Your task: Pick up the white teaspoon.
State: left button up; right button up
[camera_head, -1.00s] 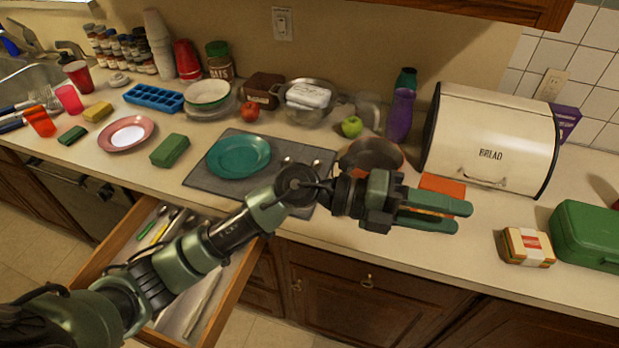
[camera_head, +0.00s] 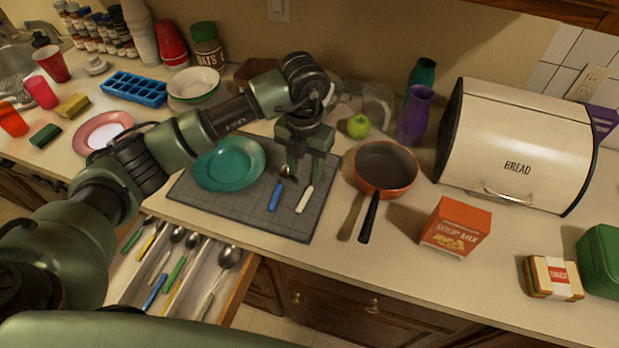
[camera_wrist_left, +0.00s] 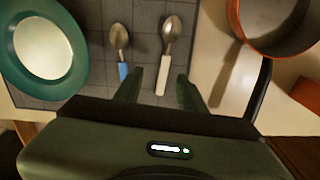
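The white teaspoon (camera_head: 304,198) has a white handle and lies on the grey mat (camera_head: 210,208), right of a blue-handled spoon (camera_head: 277,195). In the head view its bowl is hidden behind my left gripper (camera_head: 305,178). That gripper points down above the mat, fingers apart and empty. In the left wrist view the white teaspoon (camera_wrist_left: 165,62) shows whole, with a metal bowl. The blue-handled spoon (camera_wrist_left: 121,50) is outside the fingers, to the left. My right gripper is not in view.
A teal plate (camera_head: 228,166) sits on the mat's left side. An orange pan (camera_head: 386,168) stands to the right, its handle toward the front edge. A soup mix box (camera_head: 456,228) is farther right. An open drawer (camera_head: 237,295) holds several utensils below the counter.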

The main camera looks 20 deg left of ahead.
aim_at(307, 195)
pick_arm(q)
jog(key=shift+s+d+f+p, duration=0.2)
jog(key=shift+s+f+p, duration=0.25)
jog(key=shift+f+p, duration=0.15)
jog(key=shift+s+d+f+p, duration=0.15)
jog(key=shift+s+f+p, duration=0.3)
jog(key=shift+f, duration=0.15)
jog(key=f, duration=0.1)
jog(key=f+p, duration=0.1)
jog(key=f, duration=0.1)
jog(key=shift+w, duration=0.35)
jog(key=shift+f, duration=0.45)
grip_shut()
jog(key=shift+r, duration=0.1)
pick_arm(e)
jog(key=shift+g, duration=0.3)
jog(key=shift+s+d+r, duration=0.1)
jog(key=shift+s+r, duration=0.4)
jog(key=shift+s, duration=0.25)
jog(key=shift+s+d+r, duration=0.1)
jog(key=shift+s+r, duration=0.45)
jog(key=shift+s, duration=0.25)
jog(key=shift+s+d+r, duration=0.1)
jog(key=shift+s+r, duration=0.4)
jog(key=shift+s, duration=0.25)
